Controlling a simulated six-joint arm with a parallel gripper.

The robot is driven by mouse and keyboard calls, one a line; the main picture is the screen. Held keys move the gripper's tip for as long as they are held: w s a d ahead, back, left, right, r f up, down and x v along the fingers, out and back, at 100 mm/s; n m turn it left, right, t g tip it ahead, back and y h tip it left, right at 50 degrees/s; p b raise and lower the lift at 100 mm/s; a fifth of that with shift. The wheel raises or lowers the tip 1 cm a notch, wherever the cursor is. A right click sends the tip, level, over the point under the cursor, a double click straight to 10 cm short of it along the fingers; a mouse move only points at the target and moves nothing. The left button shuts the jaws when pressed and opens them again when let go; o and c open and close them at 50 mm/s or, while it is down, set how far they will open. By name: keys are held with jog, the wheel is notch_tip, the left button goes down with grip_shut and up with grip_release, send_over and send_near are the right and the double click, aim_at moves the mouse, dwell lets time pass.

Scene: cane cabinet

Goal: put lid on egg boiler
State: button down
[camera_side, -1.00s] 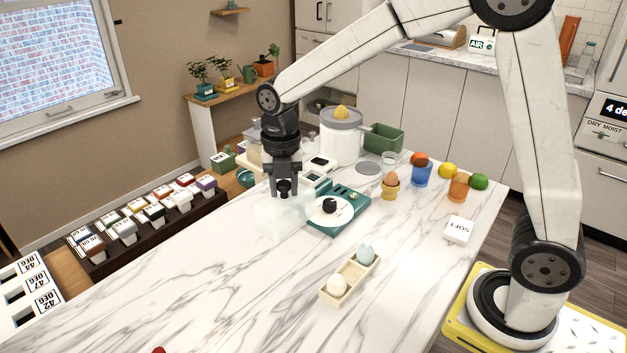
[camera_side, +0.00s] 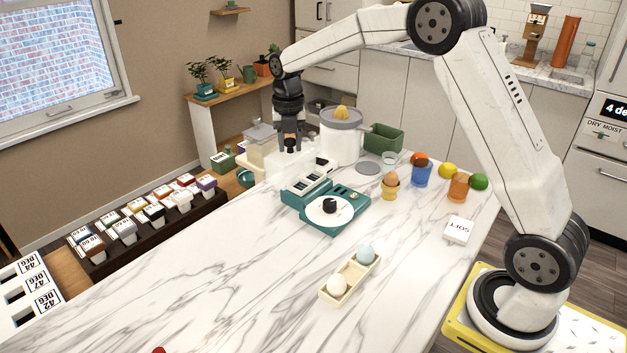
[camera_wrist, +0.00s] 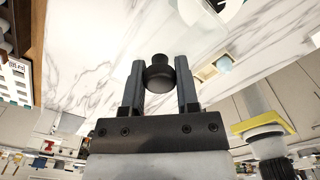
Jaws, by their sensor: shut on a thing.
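My gripper (camera_side: 291,143) is shut on the black knob of a clear lid (camera_side: 284,166), at the back left of the table. The knob (camera_wrist: 160,74) is between both fingers in the wrist view. The clear lid body is hard to make out against the marble. The teal egg boiler (camera_side: 345,216) stands in front and to the right of the gripper in the side view. It has a round white plate with a dark round piece on top, and no lid over it. I cannot tell whether the lid touches the table or anything nearby.
A cream egg tray (camera_side: 350,279) with two eggs lies in front. An egg in a yellow cup (camera_side: 390,187), a blue cup (camera_side: 421,175) and a SOFT block (camera_side: 459,229) are to the right. A white juicer (camera_side: 341,140) stands behind.

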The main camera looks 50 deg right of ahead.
jog(key=w+d, duration=0.2)
jog(key=d, duration=0.7)
jog(key=shift+w+f, duration=0.25)
jog(key=shift+w, duration=0.15)
jog(key=shift+f, duration=0.2)
jog(key=shift+f, duration=0.75)
jog(key=shift+f, duration=2.7)
dwell(3.0)
